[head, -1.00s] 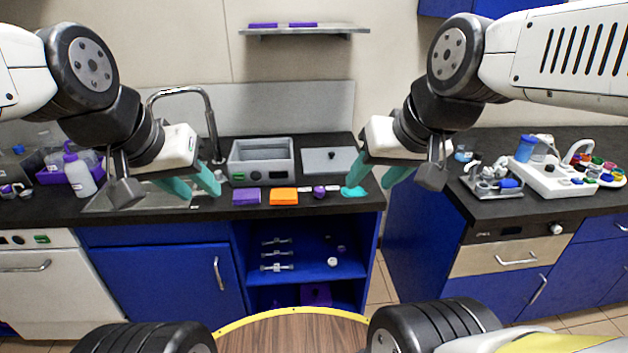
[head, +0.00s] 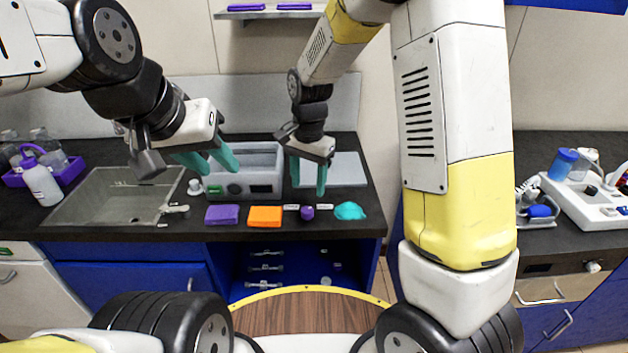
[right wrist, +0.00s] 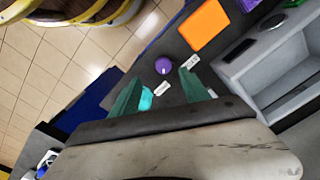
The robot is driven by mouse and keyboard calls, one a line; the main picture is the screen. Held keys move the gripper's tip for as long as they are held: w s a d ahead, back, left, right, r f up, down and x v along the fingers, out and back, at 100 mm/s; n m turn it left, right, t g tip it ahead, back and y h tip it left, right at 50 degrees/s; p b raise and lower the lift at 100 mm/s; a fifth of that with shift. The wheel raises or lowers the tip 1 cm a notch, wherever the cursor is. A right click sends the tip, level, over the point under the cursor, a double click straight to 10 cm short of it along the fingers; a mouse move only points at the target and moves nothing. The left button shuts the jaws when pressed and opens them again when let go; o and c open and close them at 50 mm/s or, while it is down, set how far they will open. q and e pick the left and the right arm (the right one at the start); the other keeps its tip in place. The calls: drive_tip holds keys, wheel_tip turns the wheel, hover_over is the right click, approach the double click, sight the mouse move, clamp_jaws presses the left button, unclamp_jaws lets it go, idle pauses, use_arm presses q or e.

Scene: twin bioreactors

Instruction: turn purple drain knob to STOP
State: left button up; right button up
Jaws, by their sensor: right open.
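The purple drain knob (head: 308,212) sits near the front edge of the dark counter, between two small white labels (head: 291,207) (head: 325,206) whose text is too small to read. In the right wrist view the knob (right wrist: 163,65) has a small white mark on top and lies just beyond the fingertips, between their lines. My right gripper (head: 308,188) is open and empty, with its teal fingers pointing down above and behind the knob, apart from it. My left gripper (head: 218,170) is open and empty in front of the grey box's left part.
An orange pad (head: 265,216) and a purple pad (head: 222,215) lie left of the knob, and a teal cloth (head: 350,211) lies right of it. A grey box (head: 262,185) stands behind. The sink (head: 110,195) is at left.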

sight(307, 210)
drive_tip(key=shift+w+a+f, duration=0.2)
drive_tip(key=shift+w+f, duration=0.4)
drive_tip(key=shift+f, duration=0.35)
wheel_tip(307, 210, down, 8)
drive_tip(key=shift+r, duration=0.25)
clamp_jaws()
